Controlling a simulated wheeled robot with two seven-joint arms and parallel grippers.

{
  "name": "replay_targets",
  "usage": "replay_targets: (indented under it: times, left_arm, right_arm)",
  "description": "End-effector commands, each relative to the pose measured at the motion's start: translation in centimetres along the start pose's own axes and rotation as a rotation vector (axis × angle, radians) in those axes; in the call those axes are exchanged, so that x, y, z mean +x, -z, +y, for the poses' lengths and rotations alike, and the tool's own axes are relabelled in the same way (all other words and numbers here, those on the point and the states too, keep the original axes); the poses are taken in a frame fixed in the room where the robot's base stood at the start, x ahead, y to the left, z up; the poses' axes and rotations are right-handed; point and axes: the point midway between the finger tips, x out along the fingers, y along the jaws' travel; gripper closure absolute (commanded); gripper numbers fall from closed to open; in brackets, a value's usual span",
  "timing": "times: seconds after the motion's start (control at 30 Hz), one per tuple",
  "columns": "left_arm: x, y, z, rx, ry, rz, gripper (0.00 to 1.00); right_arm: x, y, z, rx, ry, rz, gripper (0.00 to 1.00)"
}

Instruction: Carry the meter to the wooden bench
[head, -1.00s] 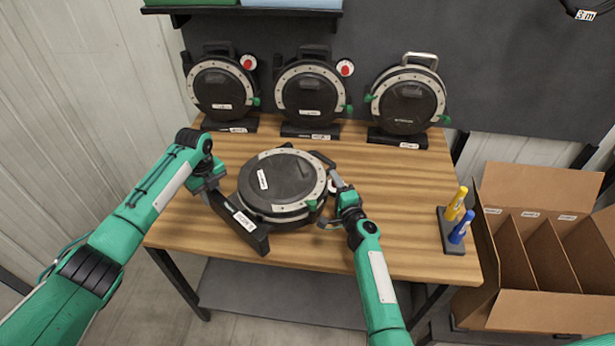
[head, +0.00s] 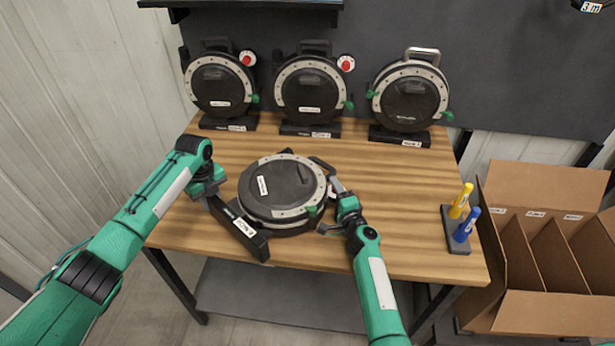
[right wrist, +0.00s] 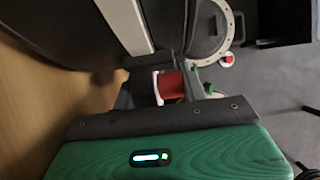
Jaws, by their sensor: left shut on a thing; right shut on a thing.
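A round black seed meter (head: 278,186) with a pale dotted ring lies tilted back over the front of the wooden bench (head: 400,190), its dark labelled stand (head: 240,232) toward the front left. I cannot tell whether it touches the bench top. My left gripper (head: 210,190) is shut on its left side; the fingertips are partly hidden. My right gripper (head: 338,187) is shut on its right side. In the right wrist view, a red part (right wrist: 171,86) shows between my right fingers, with the meter close beyond.
Three similar meters stand upright along the back, at left (head: 218,85), middle (head: 310,92) and right (head: 410,95). A holder with yellow (head: 461,200) and blue (head: 467,225) markers stands at the right edge. A divided cardboard box (head: 540,310) is beyond. The middle right of the bench is clear.

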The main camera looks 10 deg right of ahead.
Motion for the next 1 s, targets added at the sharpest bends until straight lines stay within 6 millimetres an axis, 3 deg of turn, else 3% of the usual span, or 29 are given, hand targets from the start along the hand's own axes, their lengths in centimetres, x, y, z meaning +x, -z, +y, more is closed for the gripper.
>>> replay_targets:
  times: [0.13, 0.17, 0.27, 0.67, 1.0]
  left_arm:
    - [0.6, -0.3, 0.1, -0.003, 0.000, -0.004, 1.00]
    - [0.7, -0.2, 0.2, -0.003, -0.002, -0.003, 0.71]
    - [0.6, -0.2, 0.1, -0.003, -0.002, -0.002, 0.51]
    - [-0.3, -0.1, 0.0, -0.001, 0.001, -0.002, 0.51]
    - [-7.0, -0.1, 0.0, -0.001, 0.002, -0.005, 0.51]
  right_arm:
    - [0.0, 0.3, 0.7, -0.002, 0.002, 0.005, 1.00]
    - [-0.1, 0.3, 0.9, -0.002, -0.002, 0.006, 0.55]
    - [-0.1, 0.2, 0.7, -0.001, -0.002, 0.004, 0.35]
    - [0.0, 0.1, 0.6, 0.000, 0.000, 0.001, 0.35]
    - [0.0, 0.0, 0.6, 0.000, 0.000, 0.000, 0.35]
